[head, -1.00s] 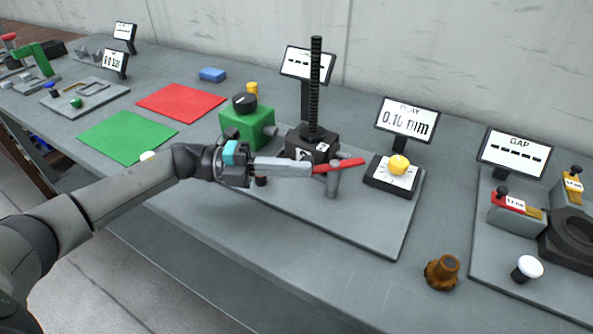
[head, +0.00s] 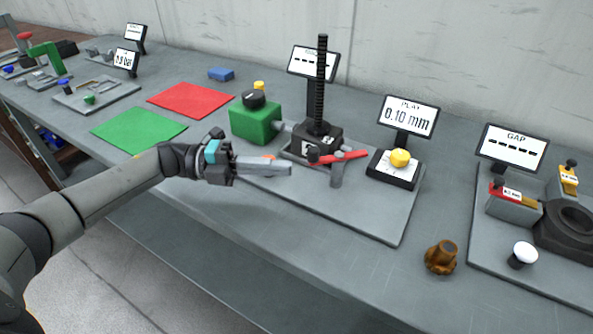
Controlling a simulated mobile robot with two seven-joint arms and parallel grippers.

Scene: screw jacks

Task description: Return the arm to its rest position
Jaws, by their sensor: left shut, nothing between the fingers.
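My left arm (head: 95,195) comes in from the left over the front edge of the bench. Its gripper (head: 288,170) is shut and empty, and it points right, in front of the screw jack station. The screw jack (head: 320,135) has a black body and an upright black threaded rod. A red lever (head: 343,157) on a grey post stands just right of the fingertips, apart from them in the picture. A green box (head: 256,122) with a black knob is behind the gripper. My right gripper is not in view.
The grey bench (head: 300,262) has free room in front of the station plate. A display (head: 408,115) reads 0.10 mm above a yellow knob (head: 400,158). A brown part (head: 441,257) and a GAP station (head: 500,238) are at right. Green (head: 138,130) and red (head: 190,99) mats lie left.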

